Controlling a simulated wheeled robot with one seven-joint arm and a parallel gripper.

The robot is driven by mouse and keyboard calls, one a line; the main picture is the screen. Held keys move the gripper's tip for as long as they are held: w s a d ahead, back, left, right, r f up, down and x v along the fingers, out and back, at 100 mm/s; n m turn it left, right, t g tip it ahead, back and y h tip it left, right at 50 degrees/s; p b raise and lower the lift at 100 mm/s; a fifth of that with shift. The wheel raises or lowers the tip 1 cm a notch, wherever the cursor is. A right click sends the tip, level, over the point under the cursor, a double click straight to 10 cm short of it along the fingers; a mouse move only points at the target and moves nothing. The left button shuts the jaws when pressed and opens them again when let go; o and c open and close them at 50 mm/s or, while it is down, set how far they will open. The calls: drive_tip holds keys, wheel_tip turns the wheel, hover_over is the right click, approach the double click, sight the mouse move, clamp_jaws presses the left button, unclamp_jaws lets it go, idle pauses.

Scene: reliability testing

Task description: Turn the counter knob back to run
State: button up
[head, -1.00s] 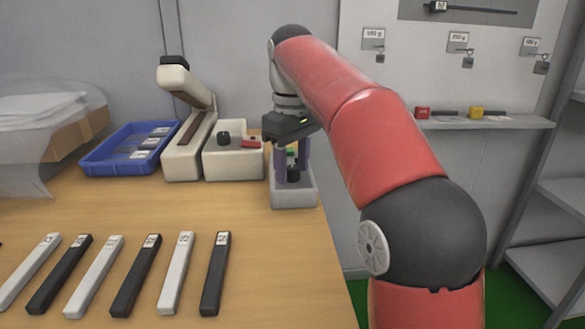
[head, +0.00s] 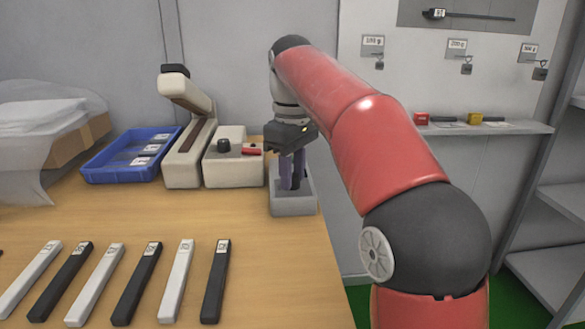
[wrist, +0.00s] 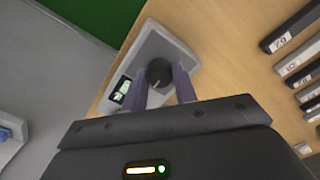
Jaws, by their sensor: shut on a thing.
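The counter (head: 293,205) is a small light grey box near the table's right edge. In the wrist view its grey case (wrist: 166,42) carries a round black knob (wrist: 158,74) and a small display with green marks (wrist: 122,90). My gripper (head: 291,186) points down over the counter. In the wrist view its two purple fingers (wrist: 160,84) are on either side of the knob, shut on it. A light mark shows on the knob's top, but I cannot read its setting.
Left of the counter stands a pale device (head: 232,172) with a black knob and red part, beside a hinged-arm sealer (head: 185,165) and a blue tray (head: 120,172). Several black and white bars (head: 215,280) lie in front. A shelf (head: 490,128) is at right.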

drive_tip(key=n+p, duration=0.1)
drive_tip(key=n, duration=0.2)
drive_tip(key=shift+r+p, duration=0.15)
drive_tip(key=shift+p, duration=0.2)
drive_tip(key=n, duration=0.5)
drive_tip(key=shift+n, duration=0.3)
drive_tip(key=n, duration=0.4)
drive_tip(key=shift+n, duration=2.1)
drive_tip(key=o, duration=1)
drive_tip(key=shift+r, duration=3.8)
